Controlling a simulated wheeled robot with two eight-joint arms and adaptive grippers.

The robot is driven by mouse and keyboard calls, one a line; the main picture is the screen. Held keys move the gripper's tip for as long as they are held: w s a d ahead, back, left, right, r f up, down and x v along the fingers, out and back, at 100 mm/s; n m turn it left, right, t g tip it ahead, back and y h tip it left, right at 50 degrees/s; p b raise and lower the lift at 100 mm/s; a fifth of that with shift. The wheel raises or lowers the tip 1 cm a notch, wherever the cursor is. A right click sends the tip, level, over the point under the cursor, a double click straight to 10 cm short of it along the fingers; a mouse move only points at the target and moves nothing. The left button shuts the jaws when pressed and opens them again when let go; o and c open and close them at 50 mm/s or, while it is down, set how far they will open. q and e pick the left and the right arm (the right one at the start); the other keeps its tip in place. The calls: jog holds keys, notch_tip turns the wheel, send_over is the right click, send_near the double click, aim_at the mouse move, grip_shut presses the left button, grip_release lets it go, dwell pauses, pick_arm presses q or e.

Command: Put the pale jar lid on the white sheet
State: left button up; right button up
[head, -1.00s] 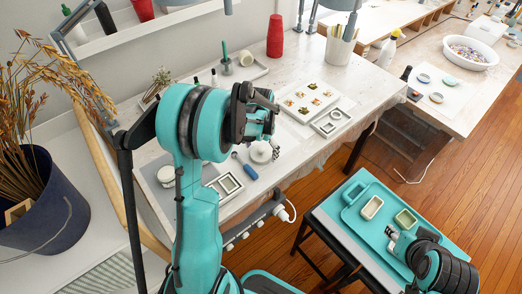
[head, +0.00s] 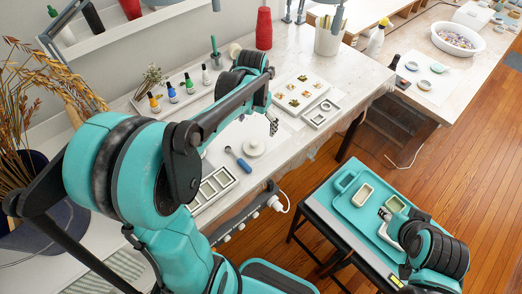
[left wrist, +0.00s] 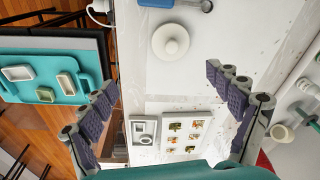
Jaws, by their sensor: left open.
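The pale jar lid (head: 254,146), a round white disc with a small knob, lies flat, knob up, on the white sheet (head: 231,132) on the workbench. In the left wrist view the lid (left wrist: 171,41) is seen from above, near the left edge of the white sheet (left wrist: 240,50). My left gripper (head: 272,127) is open and empty, above the bench and apart from the lid; its spread fingers (left wrist: 160,80) frame the lower part of the wrist view. My right gripper (head: 386,220) is by the teal tray on the low stand; its fingers are too small to read.
A blue-handled tool (head: 238,158) lies left of the lid, with a white mould (head: 213,187) nearer. A tray of small pieces (head: 301,93) and a small white tray (head: 321,114) lie to the right. Several small bottles (head: 172,93) stand behind. The teal tray (head: 351,205) holds cream containers.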

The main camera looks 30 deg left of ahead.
pick_arm(q)
jog(key=s+d+r+t, duration=0.1)
jog(key=s+d+t, duration=0.2)
jog(key=s, duration=0.4)
jog(key=s+d+r+n+t, duration=0.1)
jog(key=s+d+r+t, duration=0.1)
jog(key=s+d, duration=0.4)
jog(key=shift+s+d+t, duration=0.25)
jog(key=shift+s+t, duration=0.25)
jog(key=shift+s, duration=0.1)
jog(key=shift+r, duration=0.1)
